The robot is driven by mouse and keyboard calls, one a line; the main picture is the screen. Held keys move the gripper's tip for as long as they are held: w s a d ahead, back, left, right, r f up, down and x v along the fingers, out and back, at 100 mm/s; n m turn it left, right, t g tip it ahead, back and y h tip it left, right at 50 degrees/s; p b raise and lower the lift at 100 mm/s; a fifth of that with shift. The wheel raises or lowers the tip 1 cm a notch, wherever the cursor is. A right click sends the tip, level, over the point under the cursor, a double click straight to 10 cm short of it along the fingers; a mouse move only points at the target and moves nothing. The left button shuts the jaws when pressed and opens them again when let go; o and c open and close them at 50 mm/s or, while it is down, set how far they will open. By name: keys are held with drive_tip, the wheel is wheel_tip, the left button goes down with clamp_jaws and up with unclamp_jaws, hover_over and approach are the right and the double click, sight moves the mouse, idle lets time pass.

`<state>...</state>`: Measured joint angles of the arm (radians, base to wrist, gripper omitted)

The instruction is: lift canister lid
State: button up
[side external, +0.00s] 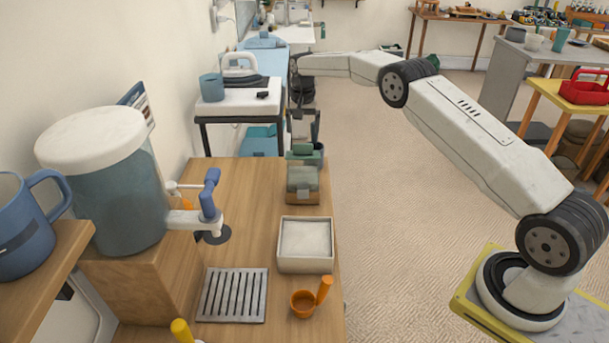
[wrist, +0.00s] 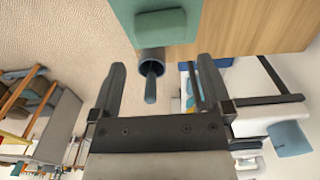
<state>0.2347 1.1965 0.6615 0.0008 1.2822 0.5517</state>
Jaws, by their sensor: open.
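The canister (side external: 303,187) stands near the right edge of the wooden counter, with a green lid (side external: 304,153) on top. In the wrist view the green lid (wrist: 180,28) with its raised grip block fills the top middle, beyond my fingertips. My gripper (side external: 303,128) is above and slightly behind the lid in the side view. In the wrist view my gripper (wrist: 161,72) is open, with nothing between its fingers touching them. The canister body is hidden below the lid in the wrist view.
A white-filled square bin (side external: 305,263), an orange scoop (side external: 303,304) and a drain grate (side external: 232,296) lie nearer. A large white-lidded dispenser (side external: 110,200) stands left. Counter left of the canister is clear.

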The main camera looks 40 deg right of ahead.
drive_tip(key=shift+r, duration=0.7)
